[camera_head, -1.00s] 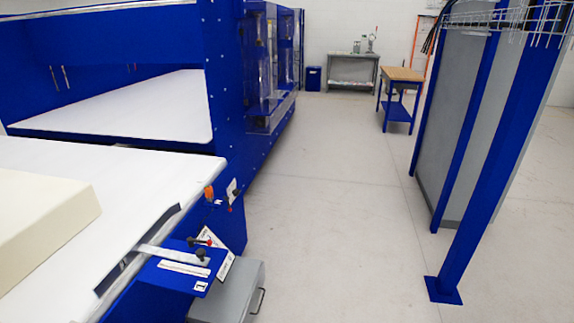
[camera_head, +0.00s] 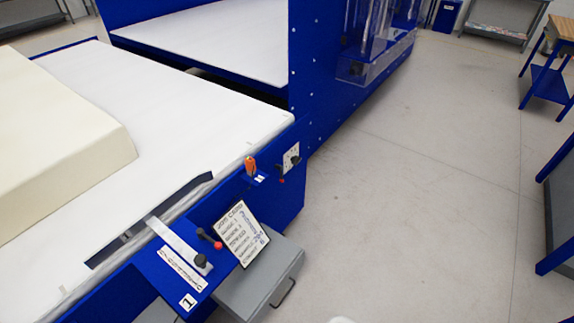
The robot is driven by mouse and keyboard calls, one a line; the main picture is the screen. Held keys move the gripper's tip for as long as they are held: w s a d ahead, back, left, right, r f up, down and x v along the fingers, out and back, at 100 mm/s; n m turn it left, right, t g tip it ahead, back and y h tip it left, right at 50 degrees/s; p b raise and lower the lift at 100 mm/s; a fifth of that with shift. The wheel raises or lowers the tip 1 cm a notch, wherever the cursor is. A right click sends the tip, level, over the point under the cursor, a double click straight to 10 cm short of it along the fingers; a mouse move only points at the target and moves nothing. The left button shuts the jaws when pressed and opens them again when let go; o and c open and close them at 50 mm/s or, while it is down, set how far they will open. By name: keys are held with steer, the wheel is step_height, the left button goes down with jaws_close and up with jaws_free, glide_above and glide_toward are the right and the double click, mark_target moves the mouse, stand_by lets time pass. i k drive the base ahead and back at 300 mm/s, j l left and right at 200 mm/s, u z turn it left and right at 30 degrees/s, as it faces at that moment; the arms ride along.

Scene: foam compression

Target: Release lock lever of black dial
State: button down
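On the blue bracket at the machine's front edge, a round black knob (camera_head: 201,261) sits at the near end of a pale metal bar. Close behind it, a short lever with a black end and a red ball tip (camera_head: 217,245) lies tilted. Another small black dial (camera_head: 294,160) sits on a white plate on the blue side panel, with a small red knob (camera_head: 281,181) just below it. I cannot tell which black part is the named dial, or whether either red-tipped part is locked. My gripper is not in view.
A job card (camera_head: 241,233) stands beside the red-tipped lever, above a grey drawer box (camera_head: 262,280). A cream foam block (camera_head: 60,130) lies on the white bed (camera_head: 190,115). The floor at right (camera_head: 420,200) is clear.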

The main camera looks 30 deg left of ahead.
mark_target(277, 166)
steer(key=i+u, duration=0.25)
steer(key=u, duration=0.15)
steer(key=i+u, duration=0.25)
steer(key=u, duration=0.2)
steer(key=i+l+u, duration=0.2)
steer(key=u, duration=0.2)
steer(key=i+l+u, duration=0.1)
steer(key=i+u, duration=0.15)
steer(key=u, duration=0.25)
steer(key=i+l+u, duration=0.15)
steer(key=u, duration=0.3)
steer(key=i, duration=0.1)
